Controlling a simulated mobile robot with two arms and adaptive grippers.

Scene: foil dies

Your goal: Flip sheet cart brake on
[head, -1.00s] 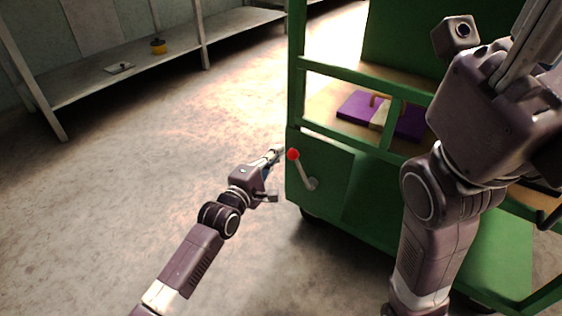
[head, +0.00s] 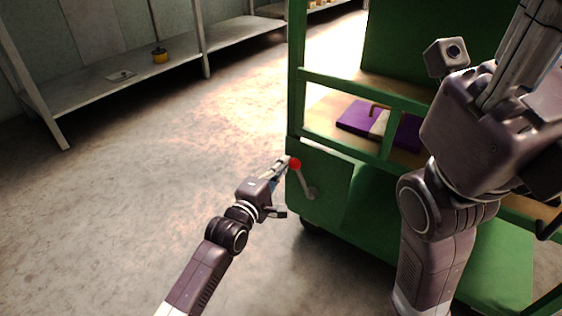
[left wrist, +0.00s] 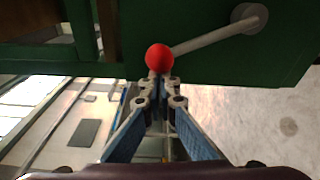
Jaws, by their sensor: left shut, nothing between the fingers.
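The sheet cart (head: 325,185) is green, with a brake lever (head: 305,182) on its side panel. The lever is a grey rod with a red ball knob (head: 295,164) at its upper left end; its pivot is at the lower right. My left gripper (head: 283,163) is shut and empty, its tips close beside the knob. In the left wrist view the knob (left wrist: 159,57) stands just beyond the shut fingertips (left wrist: 160,85); I cannot tell whether they touch. My right gripper (head: 525,60) is large at the upper right, its fingertips cut off or unclear.
A purple item (head: 357,117) with a pale band lies on the cart's wooden deck. A long shelf (head: 110,90) along the back wall holds a small yellow pot (head: 159,56) and a flat item (head: 121,76). The concrete floor left of the cart is clear.

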